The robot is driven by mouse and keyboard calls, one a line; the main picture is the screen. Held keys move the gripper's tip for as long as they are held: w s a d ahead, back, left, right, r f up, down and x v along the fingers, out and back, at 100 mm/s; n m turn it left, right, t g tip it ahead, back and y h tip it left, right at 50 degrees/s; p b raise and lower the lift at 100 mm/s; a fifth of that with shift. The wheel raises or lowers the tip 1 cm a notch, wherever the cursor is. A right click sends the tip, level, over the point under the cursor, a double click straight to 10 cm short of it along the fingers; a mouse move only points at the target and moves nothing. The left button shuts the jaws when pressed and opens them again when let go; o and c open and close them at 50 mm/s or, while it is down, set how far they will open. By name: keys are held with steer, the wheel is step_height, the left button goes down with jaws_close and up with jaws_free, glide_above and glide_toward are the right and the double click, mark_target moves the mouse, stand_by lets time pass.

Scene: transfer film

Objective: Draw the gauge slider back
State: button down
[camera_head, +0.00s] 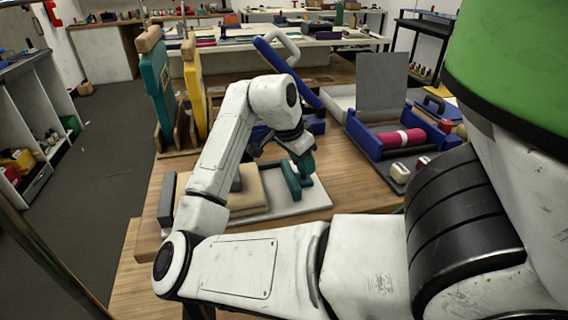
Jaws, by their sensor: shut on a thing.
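My gripper (301,156) reaches down over a pale grey base plate (310,198) on the wooden table. It is shut on a teal upright piece (291,182), which looks like the gauge slider, at the right part of the plate. The fingertips are small and partly hidden by my wrist, so the exact grip is unclear. A beige block (250,192) lies on the plate to the left of the slider, partly behind my arm. A dark grey upright bar (167,200) stands at the plate's left end.
A blue tray (372,140) with a pink roll (401,139) stands at the right. Small cream-topped items (400,172) sit nearby. Teal (157,82) and yellow (194,88) upright boards stand at the back left. A blue lever device (290,75) rises behind my gripper.

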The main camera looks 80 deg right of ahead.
steer(key=shift+s+d+r, duration=0.1)
steer(key=shift+s+d, duration=0.35)
steer(key=shift+s, duration=0.35)
steer(key=c, duration=0.7)
jaws_free()
steer(key=shift+a, duration=0.1)
steer(key=v, duration=1)
steer(key=shift+w+a+r, duration=0.1)
steer(key=shift+r, duration=0.25)
